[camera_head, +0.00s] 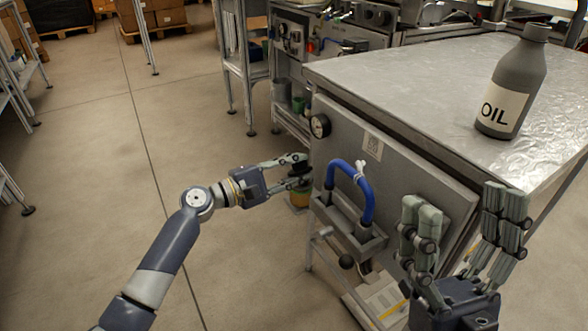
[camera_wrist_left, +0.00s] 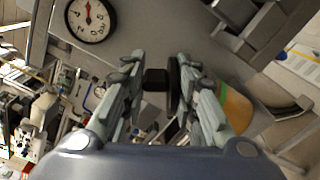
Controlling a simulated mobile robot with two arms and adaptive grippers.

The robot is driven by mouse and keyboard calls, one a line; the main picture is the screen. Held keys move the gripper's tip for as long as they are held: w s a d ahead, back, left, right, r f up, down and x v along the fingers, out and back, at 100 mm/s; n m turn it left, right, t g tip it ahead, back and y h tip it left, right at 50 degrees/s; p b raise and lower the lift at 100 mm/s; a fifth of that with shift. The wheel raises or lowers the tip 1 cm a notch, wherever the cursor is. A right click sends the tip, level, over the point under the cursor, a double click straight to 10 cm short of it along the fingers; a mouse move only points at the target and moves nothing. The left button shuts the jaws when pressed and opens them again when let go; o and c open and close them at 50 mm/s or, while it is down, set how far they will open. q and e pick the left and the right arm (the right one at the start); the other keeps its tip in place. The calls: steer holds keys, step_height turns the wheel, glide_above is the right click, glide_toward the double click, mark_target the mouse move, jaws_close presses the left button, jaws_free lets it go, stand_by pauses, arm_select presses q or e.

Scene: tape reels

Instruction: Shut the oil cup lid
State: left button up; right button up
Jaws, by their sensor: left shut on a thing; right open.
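My left gripper (camera_head: 302,170) is at the front left side of the metal machine. Its fingers are shut on the dark lid (camera_wrist_left: 173,86) of the oil cup, with a small black knob (camera_wrist_left: 155,79) between them in the left wrist view. My right gripper (camera_head: 465,218) is open and empty, in front of the machine, fingers pointing up.
A pressure gauge (camera_head: 320,126) is on the machine's front panel above the left gripper. A blue hose (camera_head: 366,190) arches over a bracket to the right of the cup. A grey oil bottle (camera_head: 512,85) stands on the machine top.

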arm_select(q)
steer(key=shift+w+r, duration=0.1)
steer(key=shift+r, duration=0.2)
steer(key=o, duration=0.9)
steer(key=shift+f, duration=0.35)
steer(key=shift+s, duration=0.2)
steer(key=shift+s+a+f, duration=0.1)
steer(key=shift+s+a, duration=0.05)
steer(key=shift+a, duration=0.1)
steer(key=v, duration=0.7)
steer(key=shift+a+r, duration=0.15)
steer(key=shift+r, duration=0.2)
